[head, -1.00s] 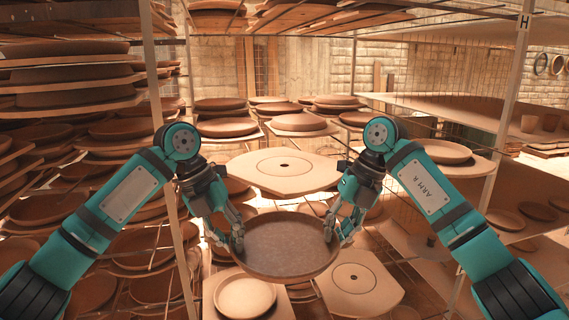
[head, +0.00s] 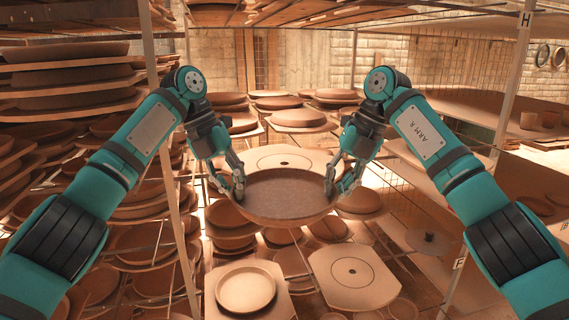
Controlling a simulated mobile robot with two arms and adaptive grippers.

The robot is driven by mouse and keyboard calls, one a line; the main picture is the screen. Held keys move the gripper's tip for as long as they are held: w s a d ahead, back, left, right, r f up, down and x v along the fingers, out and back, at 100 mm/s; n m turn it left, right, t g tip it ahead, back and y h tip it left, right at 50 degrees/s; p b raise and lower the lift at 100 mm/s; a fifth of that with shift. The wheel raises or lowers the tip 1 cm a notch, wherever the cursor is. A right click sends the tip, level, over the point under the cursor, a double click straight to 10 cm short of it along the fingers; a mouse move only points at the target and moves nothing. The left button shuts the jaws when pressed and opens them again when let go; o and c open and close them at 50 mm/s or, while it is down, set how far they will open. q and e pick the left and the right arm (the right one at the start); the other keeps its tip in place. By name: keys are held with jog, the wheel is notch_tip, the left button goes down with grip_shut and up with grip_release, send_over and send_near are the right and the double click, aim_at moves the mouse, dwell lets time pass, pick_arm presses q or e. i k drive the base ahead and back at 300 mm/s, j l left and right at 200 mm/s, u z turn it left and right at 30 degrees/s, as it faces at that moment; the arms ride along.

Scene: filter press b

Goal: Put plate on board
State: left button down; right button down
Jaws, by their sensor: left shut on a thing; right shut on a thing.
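A round brown clay plate (head: 286,198) is held level between my two grippers in the head view. My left gripper (head: 238,192) is shut on its left rim. My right gripper (head: 332,190) is shut on its right rim. An empty pale board (head: 284,158) with a ring and a dark centre hole lies behind the plate, and the plate hides its front part. I cannot tell how high the plate is above the boards.
A board with a pale plate (head: 246,290) on it lies at lower left. Stacked plates on boards (head: 75,75) fill the left rack. Boards with plates (head: 298,118) stand at the back. Upright rack posts (head: 512,90) flank the space.

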aim_at(284, 164)
jog(key=i, duration=1)
